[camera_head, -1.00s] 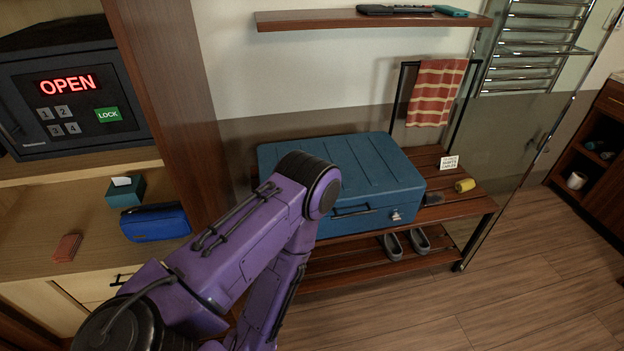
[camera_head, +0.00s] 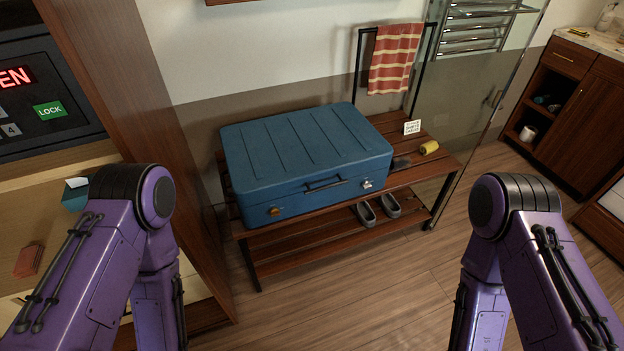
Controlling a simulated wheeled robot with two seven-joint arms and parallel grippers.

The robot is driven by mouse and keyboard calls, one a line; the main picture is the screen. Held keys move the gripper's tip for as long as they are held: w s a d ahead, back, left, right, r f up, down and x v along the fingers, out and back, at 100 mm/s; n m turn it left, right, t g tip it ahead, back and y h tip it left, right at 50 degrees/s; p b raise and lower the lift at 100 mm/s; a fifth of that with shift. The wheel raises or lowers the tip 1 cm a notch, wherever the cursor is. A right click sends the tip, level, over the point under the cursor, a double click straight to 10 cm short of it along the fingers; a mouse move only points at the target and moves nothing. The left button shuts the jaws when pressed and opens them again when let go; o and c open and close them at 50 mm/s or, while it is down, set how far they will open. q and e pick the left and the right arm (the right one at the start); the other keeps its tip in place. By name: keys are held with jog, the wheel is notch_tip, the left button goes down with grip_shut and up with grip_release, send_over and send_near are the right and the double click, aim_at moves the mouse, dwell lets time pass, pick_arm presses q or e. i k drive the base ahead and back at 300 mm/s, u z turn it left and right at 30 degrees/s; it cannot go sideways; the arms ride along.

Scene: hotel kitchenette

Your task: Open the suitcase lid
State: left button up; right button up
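The blue suitcase (camera_head: 305,150) lies flat on a slatted wooden bench (camera_head: 411,174), with its lid closed. Its front side faces me and carries a dark handle (camera_head: 326,185). An orange-brown latch (camera_head: 274,211) is at the front left and a silver latch (camera_head: 367,184) at the front right. Both my purple arms are in view, bent at the elbow, one on each side of the picture. Neither arm touches the suitcase. Both grippers are outside the picture.
Grey slippers (camera_head: 378,208) sit on the lower shelf. A yellow roll (camera_head: 429,147) and small sign (camera_head: 412,127) are right of the suitcase. A striped towel (camera_head: 395,58) hangs behind. A wooden cabinet panel (camera_head: 130,110) stands close on the left. The floor (camera_head: 370,290) in front is clear.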

aim_at(273, 157)
jog(key=k, duration=1.35)
jog(key=z, duration=0.6)
jog(key=i, duration=1.55)
jog(key=u, duration=0.8)
